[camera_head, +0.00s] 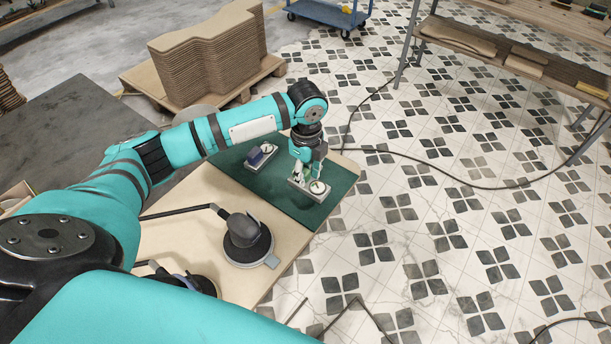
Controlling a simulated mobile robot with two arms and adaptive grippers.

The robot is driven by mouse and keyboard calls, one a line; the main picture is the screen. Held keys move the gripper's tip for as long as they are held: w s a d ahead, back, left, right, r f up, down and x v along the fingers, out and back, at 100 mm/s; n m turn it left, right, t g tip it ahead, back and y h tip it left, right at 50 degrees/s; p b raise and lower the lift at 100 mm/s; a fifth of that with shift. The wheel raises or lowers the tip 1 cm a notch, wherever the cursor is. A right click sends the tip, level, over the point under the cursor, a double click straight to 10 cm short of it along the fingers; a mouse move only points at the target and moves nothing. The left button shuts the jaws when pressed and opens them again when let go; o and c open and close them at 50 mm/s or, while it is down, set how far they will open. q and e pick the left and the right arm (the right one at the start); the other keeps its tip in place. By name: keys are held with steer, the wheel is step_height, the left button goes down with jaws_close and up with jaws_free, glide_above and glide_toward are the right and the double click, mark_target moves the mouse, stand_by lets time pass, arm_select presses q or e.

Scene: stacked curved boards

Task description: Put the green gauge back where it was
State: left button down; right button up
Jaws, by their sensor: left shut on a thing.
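My left gripper (303,177) points down over the dark green mat (283,205) near its right side. It is shut on the green gauge, which is small and mostly hidden by the fingers. A round white dial (318,187) on a pale block shows right beside the fingertips; I cannot tell whether the gauge touches that block. A second pale block with a dial and a dark blue-purple piece (256,158) stands to the left on the mat. My right gripper is not in view.
The mat lies on a light wooden table (205,215). A black sander (246,240) with a hose stands in front of the mat, with another dark tool (195,283) nearer. Stacked curved boards (205,60) stand on a pallet behind. Tiled floor lies right of the table.

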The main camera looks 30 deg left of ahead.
mark_target(306, 178)
arm_select(q)
steer(key=shift+w+a, duration=0.3)
steer(key=shift+w, duration=0.05)
step_height(306, 178, down, 3)
steer(key=shift+s+r+p, duration=0.1)
steer(key=shift+p, duration=0.6)
steer(key=shift+f, duration=0.4)
steer(key=shift+f, duration=0.1)
steer(key=c, duration=1)
jaws_free()
steer(key=shift+c, duration=0.2)
steer(key=shift+r, duration=0.3)
step_height(306, 178, up, 12)
steer(key=shift+f+b, duration=0.15)
steer(key=shift+b, duration=0.9)
